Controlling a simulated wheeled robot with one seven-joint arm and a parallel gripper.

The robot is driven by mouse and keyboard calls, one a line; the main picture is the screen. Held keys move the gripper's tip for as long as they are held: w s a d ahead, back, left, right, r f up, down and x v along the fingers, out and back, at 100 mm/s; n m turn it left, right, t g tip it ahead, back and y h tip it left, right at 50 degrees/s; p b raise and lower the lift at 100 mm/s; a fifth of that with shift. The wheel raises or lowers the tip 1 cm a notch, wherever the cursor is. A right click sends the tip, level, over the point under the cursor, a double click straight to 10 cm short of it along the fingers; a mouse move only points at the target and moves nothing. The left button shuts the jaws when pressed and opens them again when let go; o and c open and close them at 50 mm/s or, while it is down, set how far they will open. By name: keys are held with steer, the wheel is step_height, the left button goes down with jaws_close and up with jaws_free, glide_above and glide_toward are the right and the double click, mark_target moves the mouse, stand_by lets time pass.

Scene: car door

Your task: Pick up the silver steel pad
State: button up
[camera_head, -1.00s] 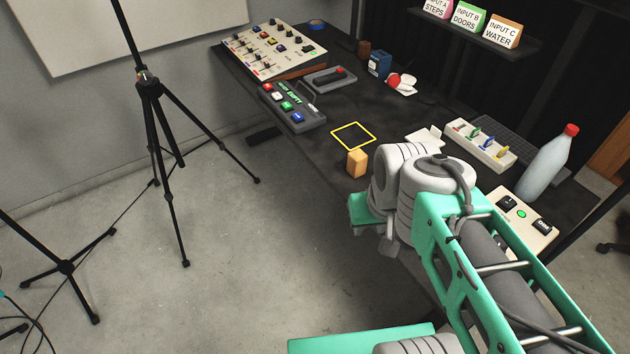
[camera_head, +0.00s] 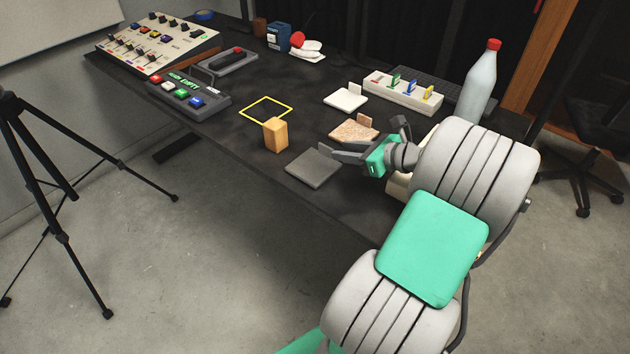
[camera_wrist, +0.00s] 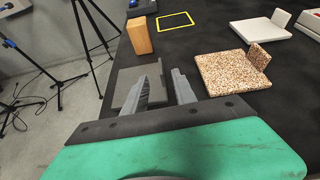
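The silver steel pad (camera_head: 313,169) is a flat grey square lying near the table's front edge, and it also shows in the wrist view (camera_wrist: 128,88). My gripper (camera_head: 334,151) is at its right rear side in the head view. In the wrist view my gripper (camera_wrist: 166,72) has its two fingers apart, with a gap between them. The left finger overlaps the pad's right part. I cannot tell whether the fingers touch the pad.
A speckled brown pad (camera_head: 352,132) with an upright tab lies just behind. A white pad (camera_head: 345,100) lies further back. An orange block (camera_head: 275,135) stands left, beside a yellow square outline (camera_head: 247,115). A bottle (camera_head: 479,82) and a switch box (camera_head: 402,94) stand at the right rear.

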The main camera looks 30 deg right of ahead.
mark_target(326, 146)
steer(key=shift+w+d+f, duration=0.15)
steer(key=shift+f, duration=0.05)
steer(key=b+x, duration=0.2)
steer(key=x, duration=0.5)
steer(key=shift+r, duration=0.2)
jaws_close()
steer(key=shift+r, duration=0.1)
stand_by(0.8)
